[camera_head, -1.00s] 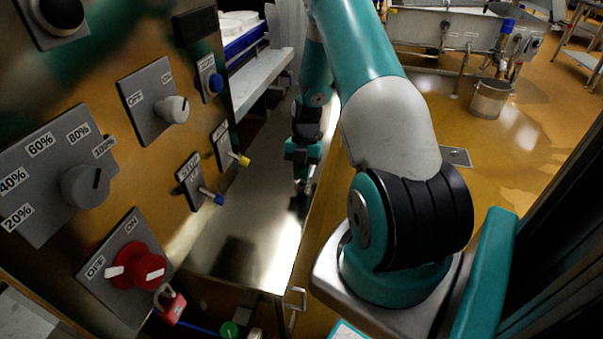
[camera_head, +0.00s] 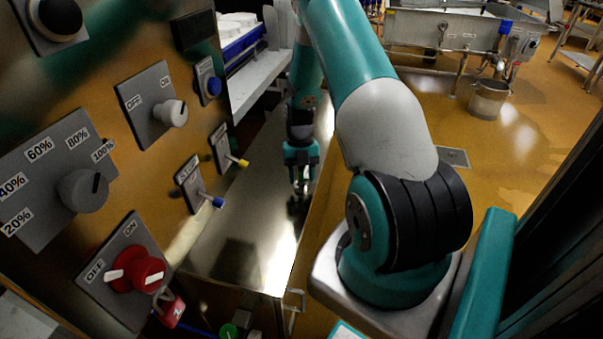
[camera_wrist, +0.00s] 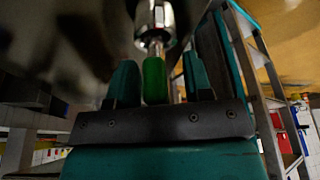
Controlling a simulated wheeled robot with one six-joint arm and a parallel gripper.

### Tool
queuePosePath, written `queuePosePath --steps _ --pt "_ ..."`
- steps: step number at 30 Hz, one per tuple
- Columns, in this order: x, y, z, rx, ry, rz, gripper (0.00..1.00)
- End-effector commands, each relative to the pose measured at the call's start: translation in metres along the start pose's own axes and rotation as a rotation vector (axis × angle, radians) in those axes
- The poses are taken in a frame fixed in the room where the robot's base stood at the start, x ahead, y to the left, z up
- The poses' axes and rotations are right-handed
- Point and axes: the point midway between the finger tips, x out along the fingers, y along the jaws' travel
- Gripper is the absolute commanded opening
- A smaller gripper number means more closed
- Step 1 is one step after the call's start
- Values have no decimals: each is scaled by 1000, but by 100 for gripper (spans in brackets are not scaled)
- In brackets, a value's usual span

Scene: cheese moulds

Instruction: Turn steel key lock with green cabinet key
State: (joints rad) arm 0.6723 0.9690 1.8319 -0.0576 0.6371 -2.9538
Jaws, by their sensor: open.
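In the wrist view, a shiny steel cylinder (camera_wrist: 155,18), which looks like the steel key lock, is at the top centre. The green key handle (camera_wrist: 154,80) is just below it, with a short metal part between the two. I cannot tell how deep the key sits in the lock. My gripper (camera_wrist: 160,84) is open, with one teal finger on each side of the green handle and gaps visible beside it. In the head view, my gripper (camera_head: 300,178) points down over the steel table; the key cannot be made out there.
The steel table (camera_head: 222,238) is mostly bare. A control panel at left carries a white knob (camera_head: 172,113), a red switch (camera_head: 138,270) with a red padlock (camera_head: 170,311), and blue-tipped (camera_head: 212,201) and yellow-tipped (camera_head: 238,162) levers. A green round part (camera_head: 229,331) is at the bottom edge.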

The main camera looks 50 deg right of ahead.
Motion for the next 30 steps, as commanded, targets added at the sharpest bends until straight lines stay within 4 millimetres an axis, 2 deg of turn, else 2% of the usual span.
queuePosePath --steps 5,8,21,24,30 --pt "-12 0 1 0 -5 1 46" --pt "-31 0 1 0 -7 2 46" --pt "-139 -1 1 1 -4 1 46" --pt "-156 -1 0 1 -3 1 46" --pt "-172 -1 0 1 -1 0 46"
